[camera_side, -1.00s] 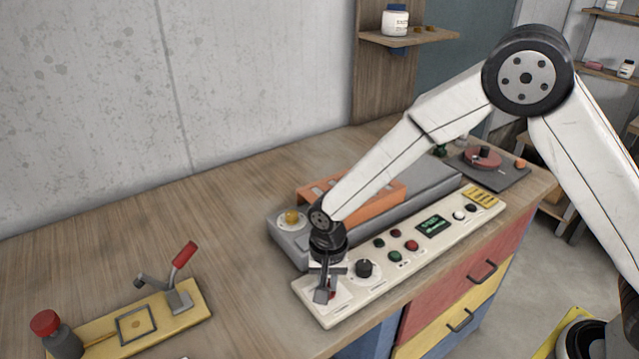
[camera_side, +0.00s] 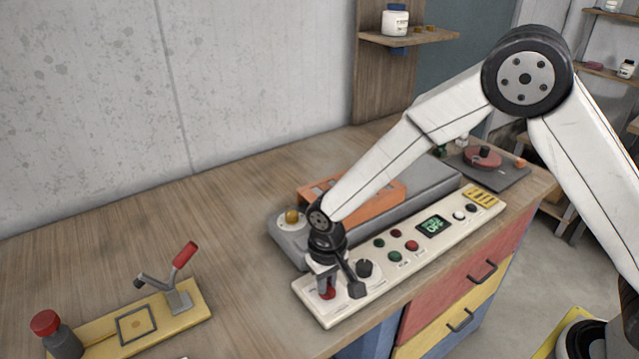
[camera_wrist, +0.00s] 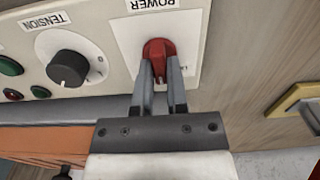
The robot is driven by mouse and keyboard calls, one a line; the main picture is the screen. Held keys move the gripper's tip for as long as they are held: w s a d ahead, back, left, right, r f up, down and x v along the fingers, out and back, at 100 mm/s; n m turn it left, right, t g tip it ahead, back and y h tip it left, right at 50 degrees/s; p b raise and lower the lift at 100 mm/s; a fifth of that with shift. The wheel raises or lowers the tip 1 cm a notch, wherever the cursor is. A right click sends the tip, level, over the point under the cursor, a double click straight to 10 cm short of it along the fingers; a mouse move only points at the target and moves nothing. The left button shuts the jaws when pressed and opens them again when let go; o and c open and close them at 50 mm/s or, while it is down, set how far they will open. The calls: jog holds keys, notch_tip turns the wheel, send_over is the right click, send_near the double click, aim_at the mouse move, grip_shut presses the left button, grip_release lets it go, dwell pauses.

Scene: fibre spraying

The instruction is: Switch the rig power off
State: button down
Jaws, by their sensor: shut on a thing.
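The red power knob (camera_wrist: 158,50) sits on a white plate under the label POWER in the wrist view. My gripper (camera_wrist: 160,68) has its two fingers on either side of the knob's grip, shut on it. In the side view my gripper (camera_side: 340,290) is at the near left end of the cream control panel (camera_side: 387,272), and the red knob (camera_side: 327,293) shows beneath it. The panel's display (camera_side: 434,226) is lit with green characters, too small to read surely.
The black tension knob (camera_wrist: 68,66) stands close beside the power knob. Green and red buttons (camera_side: 397,233) line the panel. Behind it is a grey rig with an orange part (camera_side: 385,202). A yellow fixture with a red-handled clamp (camera_side: 185,254) stands at left; bare table lies between.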

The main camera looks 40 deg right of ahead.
jog(key=n, duration=0.6)
jog(key=shift+a+n, duration=0.1)
jog(key=shift+n, duration=0.3)
jog(key=c, duration=0.6)
grip_release()
jog(key=shift+c, duration=0.2)
jog(key=shift+r, duration=0.15)
jog(key=shift+r, duration=3.8)
jog(key=s+d+r+m+t, duration=0.1)
jog(key=s+d+m, duration=0.2)
jog(key=s+d, duration=0.3)
jog(key=s+d+r+m+t, duration=0.1)
jog(key=s+d+m, duration=0.3)
jog(key=s+d, duration=0.3)
jog(key=d, duration=0.4)
jog(key=shift+d+t, duration=0.3)
jog(key=shift+d, duration=0.05)
